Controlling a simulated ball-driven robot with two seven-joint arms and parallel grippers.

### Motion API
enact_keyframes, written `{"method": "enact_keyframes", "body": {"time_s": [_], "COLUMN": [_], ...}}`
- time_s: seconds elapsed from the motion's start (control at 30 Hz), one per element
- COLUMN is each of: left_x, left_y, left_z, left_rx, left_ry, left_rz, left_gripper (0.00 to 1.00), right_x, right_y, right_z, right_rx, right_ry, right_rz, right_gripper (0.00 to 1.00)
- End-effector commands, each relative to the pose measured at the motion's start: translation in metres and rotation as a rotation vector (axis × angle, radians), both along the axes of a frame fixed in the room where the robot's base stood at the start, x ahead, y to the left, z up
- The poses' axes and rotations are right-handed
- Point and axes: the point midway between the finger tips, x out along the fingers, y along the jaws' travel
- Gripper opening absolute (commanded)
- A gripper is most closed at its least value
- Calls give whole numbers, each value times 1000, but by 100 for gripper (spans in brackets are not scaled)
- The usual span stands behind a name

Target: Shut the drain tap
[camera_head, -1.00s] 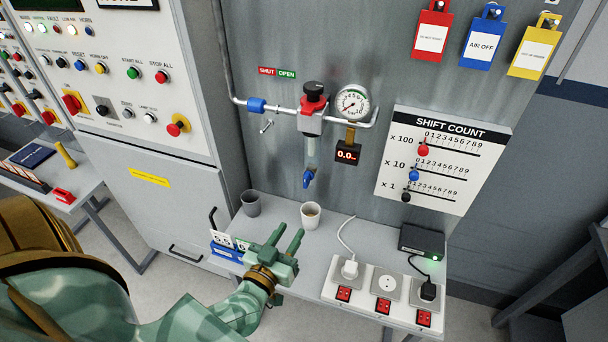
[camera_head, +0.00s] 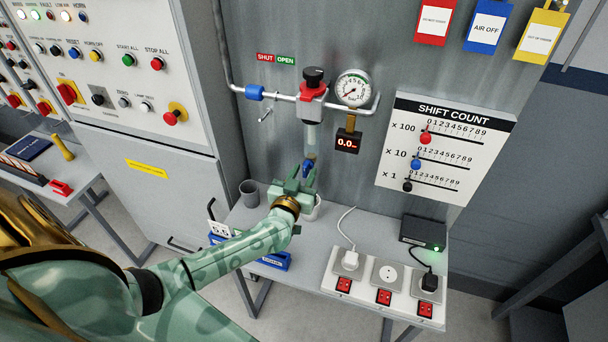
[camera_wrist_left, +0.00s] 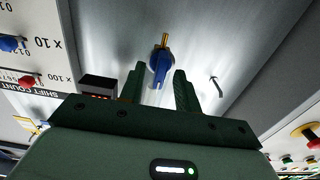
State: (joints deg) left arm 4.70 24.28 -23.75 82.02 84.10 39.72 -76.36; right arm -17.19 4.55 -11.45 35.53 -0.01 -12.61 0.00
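The drain tap (camera_head: 308,165) is the small blue tap with a brass stem under the clear bowl (camera_head: 311,138) of the red-collared filter unit on the grey panel. In the left wrist view the tap (camera_wrist_left: 160,64) shows between my left fingertips, with a gap on both sides; I cannot tell whether they reach past it. My left gripper (camera_head: 301,176) is open and empty, just below and against the tap in the head view, hiding part of it. My right gripper is not in view.
A grey cup (camera_head: 249,192) stands left of my left gripper; a cup (camera_head: 316,209) is mostly hidden behind it. A pressure gauge (camera_head: 354,88) and red display (camera_head: 348,142) sit right of the bowl. A socket strip (camera_head: 365,279) lies on the bench at right.

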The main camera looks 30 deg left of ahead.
Motion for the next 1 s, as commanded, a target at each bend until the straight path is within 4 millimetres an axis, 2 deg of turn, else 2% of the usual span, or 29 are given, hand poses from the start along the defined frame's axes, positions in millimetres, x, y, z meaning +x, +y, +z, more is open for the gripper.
{"method": "enact_keyframes", "body": {"time_s": [0.1, 0.37, 0.47, 0.5, 0.77, 1.0], "left_x": [6, 7, 7, 7, 7, 6], "left_y": [1, 2, 2, 2, 2, 2], "left_z": [0, 0, 0, 0, 0, 1], "left_rx": [1, 1, 1, 0, -8, -84], "left_ry": [0, 0, 0, 0, -2, -19], "left_rz": [0, 0, 0, 0, 0, 1], "left_gripper": [33, 33, 5, 0, 0, 0], "right_x": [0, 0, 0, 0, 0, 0], "right_y": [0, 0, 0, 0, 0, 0], "right_z": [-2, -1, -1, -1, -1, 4], "right_rx": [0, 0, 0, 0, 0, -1], "right_ry": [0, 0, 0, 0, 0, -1], "right_rz": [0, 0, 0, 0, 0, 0], "right_gripper": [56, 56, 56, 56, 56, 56]}}
